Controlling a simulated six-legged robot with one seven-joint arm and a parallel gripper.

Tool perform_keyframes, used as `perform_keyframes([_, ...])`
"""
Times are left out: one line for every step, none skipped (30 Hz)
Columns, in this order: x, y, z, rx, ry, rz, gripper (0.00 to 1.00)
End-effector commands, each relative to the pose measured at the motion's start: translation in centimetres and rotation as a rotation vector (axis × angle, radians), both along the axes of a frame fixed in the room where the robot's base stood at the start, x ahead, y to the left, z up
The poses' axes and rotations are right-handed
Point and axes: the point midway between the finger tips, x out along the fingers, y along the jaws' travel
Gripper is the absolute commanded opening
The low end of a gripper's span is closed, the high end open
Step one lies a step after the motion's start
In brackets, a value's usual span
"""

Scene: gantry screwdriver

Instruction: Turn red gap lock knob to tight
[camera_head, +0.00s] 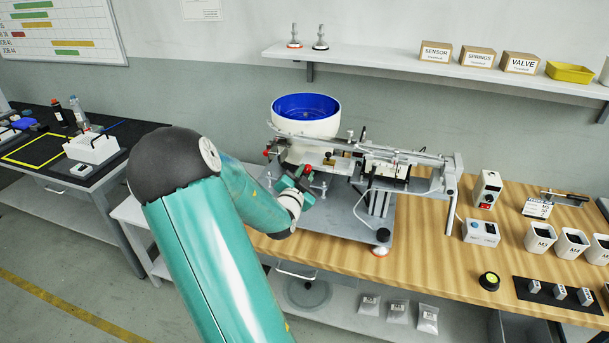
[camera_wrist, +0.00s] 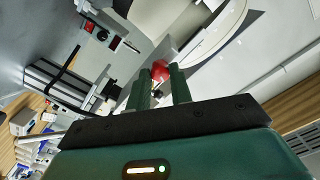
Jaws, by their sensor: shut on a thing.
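The red knob (camera_wrist: 162,72) sits between the tips of my two green fingers in the wrist view. My gripper (camera_wrist: 161,84) is shut on it, with one finger on each side. In the head view my gripper (camera_head: 298,182) reaches the front of the feeder machine, below the bowl, and a red spot (camera_head: 307,169) shows at its fingertips. The knob's markings and its turned angle cannot be read.
The white feeder bowl with a blue inside (camera_head: 305,107) stands just behind my gripper. A metal rail (camera_head: 400,155) runs right from it. A control box (camera_head: 487,189), cups and small parts lie further right on the wooden table (camera_head: 340,246).

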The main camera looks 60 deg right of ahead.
Motion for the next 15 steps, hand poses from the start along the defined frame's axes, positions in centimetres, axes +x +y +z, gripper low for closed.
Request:
perform_keyframes([-0.12,-0.04,0.00,0.007,-0.044,-0.002,0.00])
perform_keyframes([-0.14,-0.04,-0.01,0.012,-0.072,-0.002,0.00])
perform_keyframes([-0.09,-0.01,-0.02,0.018,-0.109,-0.002,0.00])
perform_keyframes([-0.13,-0.04,0.01,0.023,-0.139,-0.003,0.00])
perform_keyframes([-0.12,-0.04,0.01,0.027,-0.167,-0.002,0.00])
perform_keyframes([-0.08,-0.01,0.00,0.033,-0.203,-0.002,0.00])
perform_keyframes([-0.12,-0.04,0.00,0.037,-0.231,-0.002,0.00])
perform_keyframes([-0.10,-0.03,-0.01,0.042,-0.261,-0.002,0.00])
perform_keyframes([-0.07,-0.01,0.00,0.047,-0.298,-0.001,0.00])
perform_keyframes([-0.11,-0.03,0.00,0.052,-0.326,-0.002,0.00])
perform_keyframes([-0.08,-0.01,0.00,0.056,-0.354,-0.002,0.00])
perform_keyframes([-0.08,-0.01,0.02,0.062,-0.391,-0.002,0.00])
perform_keyframes([-0.09,-0.02,0.02,0.067,-0.420,-0.002,0.00])
perform_keyframes([-0.08,-0.01,0.00,0.072,-0.448,-0.002,0.00])
perform_keyframes([-0.06,-0.01,0.00,0.078,-0.486,-0.002,0.00])
